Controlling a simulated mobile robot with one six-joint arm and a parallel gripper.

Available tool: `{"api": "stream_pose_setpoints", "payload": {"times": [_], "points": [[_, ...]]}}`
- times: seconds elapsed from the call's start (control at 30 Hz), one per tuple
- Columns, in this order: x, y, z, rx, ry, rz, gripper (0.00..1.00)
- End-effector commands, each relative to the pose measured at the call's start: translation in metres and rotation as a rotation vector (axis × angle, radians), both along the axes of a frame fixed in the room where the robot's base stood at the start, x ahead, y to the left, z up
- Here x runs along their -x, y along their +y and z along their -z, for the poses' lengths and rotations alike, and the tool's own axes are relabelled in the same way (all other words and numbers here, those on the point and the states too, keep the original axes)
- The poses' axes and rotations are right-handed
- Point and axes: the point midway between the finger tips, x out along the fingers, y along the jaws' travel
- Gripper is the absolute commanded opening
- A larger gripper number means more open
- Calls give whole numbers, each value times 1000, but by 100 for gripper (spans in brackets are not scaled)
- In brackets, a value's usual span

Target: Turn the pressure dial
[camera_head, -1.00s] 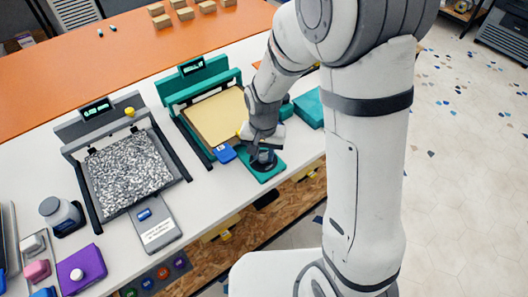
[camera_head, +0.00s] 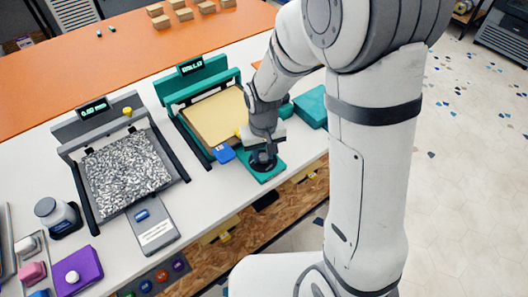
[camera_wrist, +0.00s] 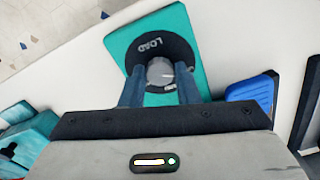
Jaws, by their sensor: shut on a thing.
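The pressure dial (camera_wrist: 160,73) has a grey round knob on a black disc marked LOAD (camera_wrist: 152,43), set on a teal base plate (camera_wrist: 183,28). In the head view the teal plate (camera_head: 273,177) sits at the front of the teal printer (camera_head: 186,90), near the table edge. My gripper (camera_wrist: 160,90) points down at the dial, with one dark finger on each side of the knob. It is shut on the knob. In the head view my gripper (camera_head: 263,150) hides most of the dial.
A blue block (camera_head: 223,153) lies left of the dial, close to my gripper. A teal box (camera_head: 312,106) stands to the right. A grey printer (camera_head: 122,165) with a speckled bed is further left.

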Motion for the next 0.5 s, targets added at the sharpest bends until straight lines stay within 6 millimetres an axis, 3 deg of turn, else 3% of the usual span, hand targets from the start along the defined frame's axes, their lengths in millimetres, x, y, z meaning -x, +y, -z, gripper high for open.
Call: {"api": "stream_pose_setpoints", "payload": {"times": [0.37,0.4,0.5], "points": [[0,0,0,1,0,-8,6],[0,0,0,1,0,-8,30],[0,0,0,1,0,-8,38]]}}
